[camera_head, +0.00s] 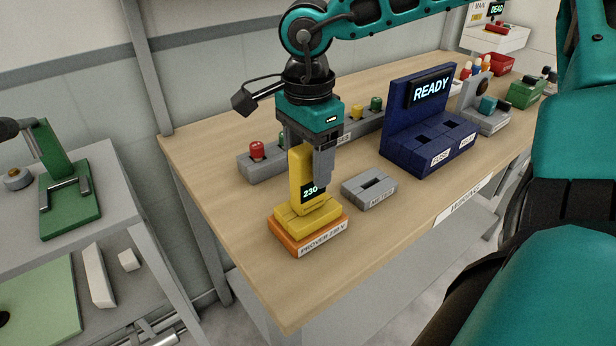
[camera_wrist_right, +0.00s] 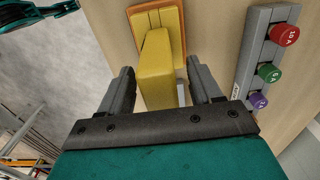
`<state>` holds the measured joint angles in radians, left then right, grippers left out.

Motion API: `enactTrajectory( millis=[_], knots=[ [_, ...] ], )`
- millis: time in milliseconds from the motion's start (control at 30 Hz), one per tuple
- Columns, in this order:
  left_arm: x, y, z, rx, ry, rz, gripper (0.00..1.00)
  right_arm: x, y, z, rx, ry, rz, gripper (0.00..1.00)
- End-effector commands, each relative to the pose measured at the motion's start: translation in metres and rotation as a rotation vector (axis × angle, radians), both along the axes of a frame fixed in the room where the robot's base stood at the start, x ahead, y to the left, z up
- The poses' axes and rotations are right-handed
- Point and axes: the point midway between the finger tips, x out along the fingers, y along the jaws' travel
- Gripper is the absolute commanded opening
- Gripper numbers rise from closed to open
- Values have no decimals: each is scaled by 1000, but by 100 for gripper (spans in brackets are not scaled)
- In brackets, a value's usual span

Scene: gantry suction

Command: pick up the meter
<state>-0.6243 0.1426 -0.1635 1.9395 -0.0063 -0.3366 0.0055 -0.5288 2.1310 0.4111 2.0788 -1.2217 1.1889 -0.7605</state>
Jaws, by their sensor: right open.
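The yellow meter (camera_head: 302,180) stands upright with a small display reading 230. Its foot sits in a yellow and orange holder (camera_head: 323,243) labelled "PROVER 230 V" near the table's left end. My right gripper (camera_head: 310,165) is above it, pointing down, with its fingers around the meter's upper part. In the right wrist view the meter (camera_wrist_right: 160,70) lies between the two open fingers (camera_wrist_right: 163,88), with a gap at each side. My left gripper is not in view.
A grey slotted block (camera_head: 369,190) sits right of the holder. Behind is a grey rack with a red knob (camera_head: 257,149); the wrist view shows coloured knobs (camera_wrist_right: 268,72). A blue READY stand (camera_head: 430,130) is further right. The table's front left (camera_head: 285,290) is clear.

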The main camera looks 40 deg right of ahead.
Motion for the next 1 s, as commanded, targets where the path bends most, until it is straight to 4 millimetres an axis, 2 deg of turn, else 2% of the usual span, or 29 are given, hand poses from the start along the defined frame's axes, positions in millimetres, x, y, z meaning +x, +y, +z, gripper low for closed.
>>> enactTrajectory(
  millis=[100,733,800,1000],
  knots=[
    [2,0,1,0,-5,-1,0,0,0,0,0,0,0,64],
    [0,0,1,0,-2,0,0,0,0,1,0,1,0,4],
    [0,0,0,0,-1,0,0,0,0,1,0,0,0,0],
    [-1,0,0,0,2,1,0,0,0,2,0,0,0,0]
  ],
)
